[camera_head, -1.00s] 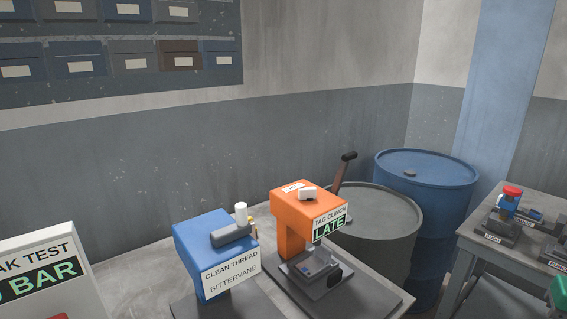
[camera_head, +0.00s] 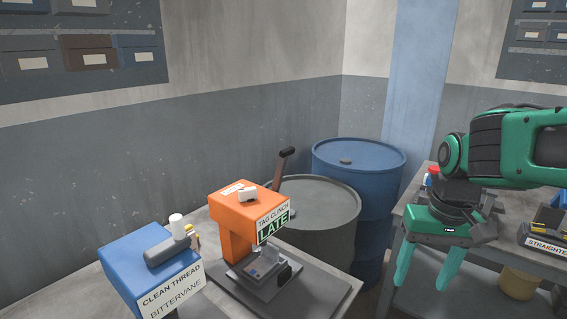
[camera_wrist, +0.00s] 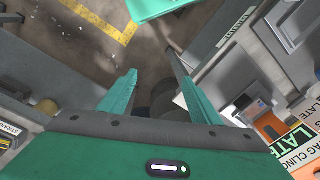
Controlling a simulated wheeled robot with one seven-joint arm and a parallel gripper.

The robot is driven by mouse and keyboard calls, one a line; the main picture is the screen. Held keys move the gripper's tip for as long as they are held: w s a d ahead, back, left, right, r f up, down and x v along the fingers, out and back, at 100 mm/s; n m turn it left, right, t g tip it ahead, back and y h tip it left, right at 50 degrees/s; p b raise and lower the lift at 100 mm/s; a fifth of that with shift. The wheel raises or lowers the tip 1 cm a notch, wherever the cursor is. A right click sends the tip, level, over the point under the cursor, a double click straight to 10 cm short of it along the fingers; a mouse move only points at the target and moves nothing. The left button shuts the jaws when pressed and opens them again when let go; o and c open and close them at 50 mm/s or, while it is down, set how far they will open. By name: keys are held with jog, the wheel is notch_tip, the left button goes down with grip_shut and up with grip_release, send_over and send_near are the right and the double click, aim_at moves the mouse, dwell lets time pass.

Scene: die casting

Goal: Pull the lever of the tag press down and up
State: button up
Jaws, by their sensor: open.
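The tag press is an orange machine (camera_head: 232,225) labelled "TAG CLINCH" with a green "LATE" sign, standing on a dark base on the bench. Its lever (camera_head: 283,167), with a dark grip, rises tilted behind its right side. The press also shows at the right edge of the wrist view (camera_wrist: 272,127). My gripper (camera_head: 424,283) is open and empty, pointing down to the right of the press and well apart from the lever. The lever cannot be made out in the wrist view.
A blue machine (camera_head: 150,262) labelled "CLEAN THREAD" stands left of the press. A grey drum (camera_head: 318,222) and a blue drum (camera_head: 358,165) stand behind the bench. A second table (camera_head: 412,213) with tools is at the right, behind my arm. Bins hang on the wall.

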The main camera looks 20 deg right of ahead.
jog(key=w+a+r+n+t+y, duration=0.1)
jog(key=w+a+r+n, duration=0.2)
jog(key=w+r, duration=0.45)
jog(key=w+a+r+n+t, duration=0.1)
jog(key=w+a+r+n, duration=0.3)
jog(key=w, duration=0.7)
notch_tip(320, 180, up, 11)
jog(key=n+t+y, duration=0.1)
jog(key=n, duration=0.4)
send_over(281, 178)
jog(key=s+d, duration=0.2)
jog(key=d, duration=0.1)
jog(key=x, duration=1)
jog(key=shift+w+f, duration=0.25)
jog(key=shift+w, duration=0.05)
grip_shut()
jog(key=shift+d, duration=0.1)
